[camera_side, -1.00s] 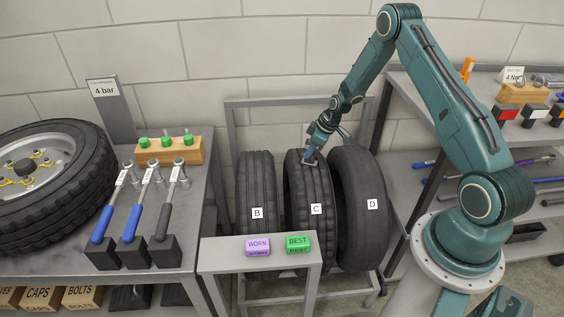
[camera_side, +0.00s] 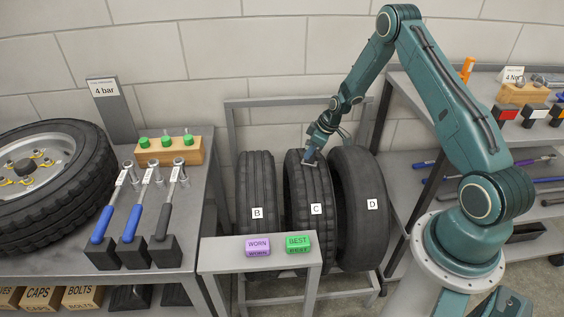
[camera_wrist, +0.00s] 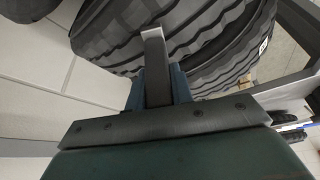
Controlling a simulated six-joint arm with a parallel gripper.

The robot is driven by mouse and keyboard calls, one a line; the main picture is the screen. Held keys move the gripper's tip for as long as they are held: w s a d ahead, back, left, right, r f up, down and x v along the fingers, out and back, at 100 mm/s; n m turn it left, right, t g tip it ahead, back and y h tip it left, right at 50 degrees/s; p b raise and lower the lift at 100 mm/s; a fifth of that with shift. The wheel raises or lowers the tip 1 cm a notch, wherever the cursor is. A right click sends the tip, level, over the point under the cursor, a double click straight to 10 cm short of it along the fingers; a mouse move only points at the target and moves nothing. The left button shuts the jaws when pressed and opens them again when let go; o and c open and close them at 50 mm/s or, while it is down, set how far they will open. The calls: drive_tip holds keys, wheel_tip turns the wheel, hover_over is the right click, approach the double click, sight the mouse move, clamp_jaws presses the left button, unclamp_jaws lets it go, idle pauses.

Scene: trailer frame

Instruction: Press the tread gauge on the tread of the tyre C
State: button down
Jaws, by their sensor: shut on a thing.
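Tyre C (camera_side: 315,190) stands upright in the rack, between tyre B (camera_side: 257,185) and tyre D (camera_side: 362,190), with a white C label on its tread. My gripper (camera_side: 312,152) is at the upper part of tyre C and is shut on the tread gauge (camera_side: 310,162), a small light grey piece. In the wrist view the gauge (camera_wrist: 154,60) is a grey bar held between the fingers (camera_wrist: 158,88), its pale end in front of the tread of tyre C (camera_wrist: 200,45). I cannot tell whether the gauge touches the tread.
A low stand in front of the tyres carries a purple WORN block (camera_side: 258,245) and a green BEST block (camera_side: 298,243). The metal rack frame (camera_side: 230,135) surrounds the tyres. A bench with torque wrenches (camera_side: 140,215) and a wheel (camera_side: 50,170) stands left; a shelf is right.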

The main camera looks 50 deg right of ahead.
drive_tip(key=shift+r, duration=0.1)
drive_tip(key=shift+r, duration=2.9)
drive_tip(key=shift+w+a+r, duration=0.2)
drive_tip(key=shift+w+a, duration=0.1)
drive_tip(key=shift+a, duration=0.3)
drive_tip(key=w+a+r+n, duration=0.1)
drive_tip(key=a+r, duration=0.2)
drive_tip(key=a, duration=0.7)
drive_tip(key=a+r+n+y, duration=0.1)
drive_tip(key=a+r, duration=0.2)
drive_tip(key=a, duration=0.7)
drive_tip(key=w+a+r+n, duration=0.1)
drive_tip(key=a+r, duration=0.3)
drive_tip(key=a, duration=0.6)
drive_tip(key=s+a+r+n+g, duration=0.1)
drive_tip(key=s+a+r, duration=0.15)
drive_tip(key=a, duration=0.35)
drive_tip(key=s+a+r+n, duration=0.1)
drive_tip(key=s+a, duration=0.2)
drive_tip(key=a, duration=0.4)
wheel_tip(320, 180, down, 16)
drive_tip(key=shift+d+y, duration=0.15)
drive_tip(key=shift+y, duration=0.15)
